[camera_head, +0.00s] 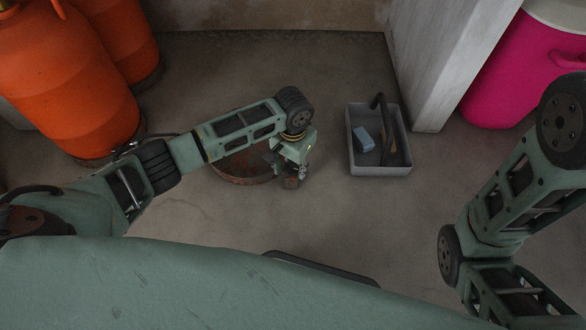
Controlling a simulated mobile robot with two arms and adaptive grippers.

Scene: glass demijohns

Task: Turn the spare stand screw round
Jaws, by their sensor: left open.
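A low round rusty-brown piece (238,179), which looks like the stand, lies on the floor, partly hidden under my left arm. My left gripper (291,172) points down at its right edge and is open. A small brownish block (291,183) shows right at the fingertips; I cannot tell whether it is the stand screw, nor whether the fingers touch it. No screw shows clearly. My right arm is at the right side, but its gripper is out of view.
A grey tote (381,171) with a dark handle holds a blue block (363,139) right of the gripper. Orange gas cylinders (65,80) stand at the left. A pale pillar (440,60) and a magenta barrel (515,70) are at the upper right. The floor between is clear.

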